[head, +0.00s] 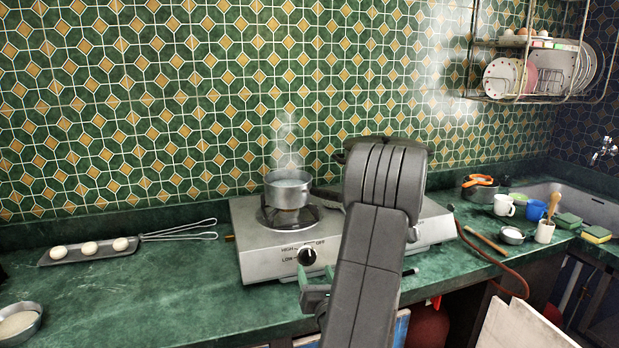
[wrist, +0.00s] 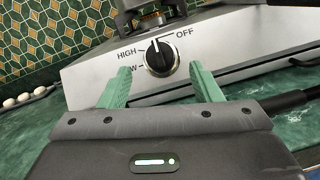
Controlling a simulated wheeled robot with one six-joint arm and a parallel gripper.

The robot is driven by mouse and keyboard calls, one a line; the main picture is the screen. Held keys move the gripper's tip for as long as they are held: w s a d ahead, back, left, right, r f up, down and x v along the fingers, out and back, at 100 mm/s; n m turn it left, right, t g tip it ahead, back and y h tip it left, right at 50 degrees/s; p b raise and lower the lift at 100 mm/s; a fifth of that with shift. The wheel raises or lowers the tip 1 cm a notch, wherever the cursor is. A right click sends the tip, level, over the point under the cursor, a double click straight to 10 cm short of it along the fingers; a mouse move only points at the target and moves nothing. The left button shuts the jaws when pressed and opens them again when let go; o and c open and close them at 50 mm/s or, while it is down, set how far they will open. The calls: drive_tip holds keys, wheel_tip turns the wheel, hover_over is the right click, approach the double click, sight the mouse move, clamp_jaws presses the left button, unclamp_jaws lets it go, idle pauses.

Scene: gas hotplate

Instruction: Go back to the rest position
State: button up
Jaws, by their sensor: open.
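My gripper (head: 316,285) is in front of the hotplate (head: 262,258), partly hidden behind my own arm in the head view. In the wrist view my gripper (wrist: 160,72) has its two green fingers spread apart, with nothing held between them. The black control knob (head: 306,256) is on the hotplate's front panel. In the wrist view the knob (wrist: 160,57) lies beyond the fingertips, apparently untouched, between the HIGH and OFF labels. A small metal pot (head: 287,190) stands on the left burner with steam above it.
A tray with several pale round items (head: 88,250) and tongs (head: 180,232) lies at the left. A metal bowl (head: 18,322) stands at the front left. Cups (head: 504,205), sponges (head: 596,234) and a sink are at the right. A dish rack (head: 530,70) hangs above.

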sight(311, 260)
drive_tip(key=x, duration=0.5)
drive_tip(key=shift+w+p, duration=0.1)
drive_tip(key=shift+p, duration=0.25)
